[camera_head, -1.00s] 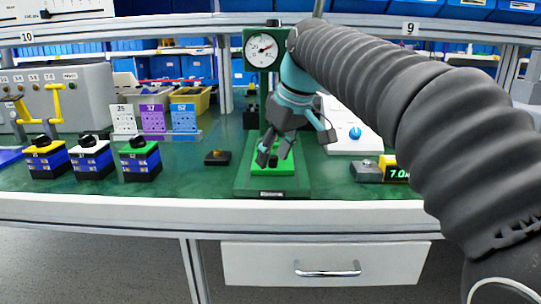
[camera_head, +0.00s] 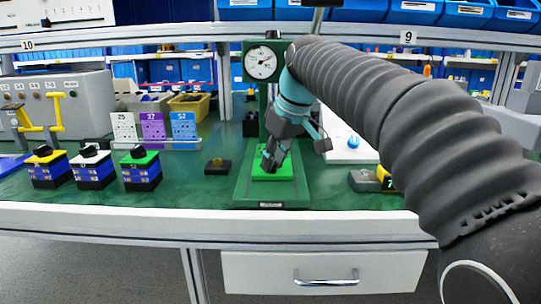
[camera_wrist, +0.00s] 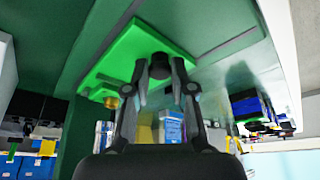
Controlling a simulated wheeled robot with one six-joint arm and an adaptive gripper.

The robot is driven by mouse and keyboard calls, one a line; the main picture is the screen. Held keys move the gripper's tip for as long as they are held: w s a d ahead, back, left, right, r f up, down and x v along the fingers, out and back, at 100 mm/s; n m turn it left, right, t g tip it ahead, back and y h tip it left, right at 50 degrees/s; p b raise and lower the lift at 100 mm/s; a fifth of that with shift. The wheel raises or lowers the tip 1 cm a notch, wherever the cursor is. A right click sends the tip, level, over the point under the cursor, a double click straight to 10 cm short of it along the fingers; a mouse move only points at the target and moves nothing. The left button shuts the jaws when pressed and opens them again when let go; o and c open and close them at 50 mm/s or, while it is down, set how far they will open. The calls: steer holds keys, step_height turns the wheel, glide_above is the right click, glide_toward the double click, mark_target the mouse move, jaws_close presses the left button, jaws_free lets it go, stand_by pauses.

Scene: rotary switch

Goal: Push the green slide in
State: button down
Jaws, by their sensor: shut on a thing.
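The green slide (camera_head: 285,172) is a bright green plate on the base of a dark green stand. It also shows in the wrist view (camera_wrist: 120,62). It carries a dark round knob (camera_wrist: 160,62). My gripper (camera_head: 270,163) points down at the slide in the head view. In the wrist view my gripper (camera_wrist: 160,72) has its fingertips on both sides of the knob and is shut on it. In the head view the fingers hide most of the knob and part of the slide.
A round gauge (camera_head: 261,61) tops the stand behind the slide. A small black box with a yellowish button (camera_head: 217,165) lies to the left. Several stacked blocks (camera_head: 92,166) stand farther left.

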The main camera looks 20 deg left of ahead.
steer(key=shift+w+a+r+p, duration=0.2)
steer(key=shift+w+p, duration=0.2)
steer(key=shift+w, duration=0.2)
steer(key=shift+w+a+f, duration=0.1)
steer(key=shift+w+f, duration=0.05)
steer(key=shift+w, duration=0.05)
steer(key=c, duration=1)
jaws_free()
steer(key=v, duration=0.7)
